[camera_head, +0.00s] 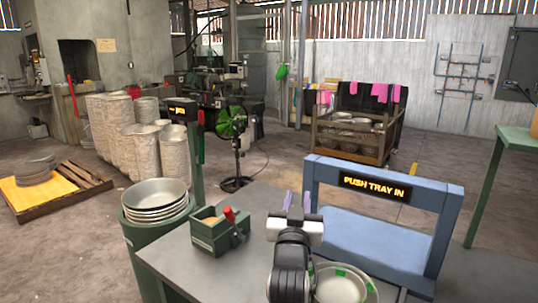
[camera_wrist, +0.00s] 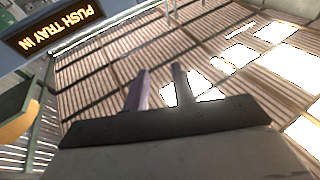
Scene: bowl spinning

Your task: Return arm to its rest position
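My arm rises at the bottom middle of the head view, and my gripper (camera_head: 297,199) points upward above the grey table (camera_head: 180,262). In the wrist view the fingers of my gripper (camera_wrist: 160,88) also stand apart and empty, against the slatted roof (camera_wrist: 105,75). Metal bowls with green marks (camera_head: 340,284) sit beside my arm at its right, partly hidden by it.
A blue frame with a "PUSH TRAY IN" sign (camera_head: 374,187) stands right of my gripper. A green box with a red-handled tool (camera_head: 219,236) is on the table at left. Stacked bowls (camera_head: 156,192) stand on a green drum (camera_head: 150,238) beyond it.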

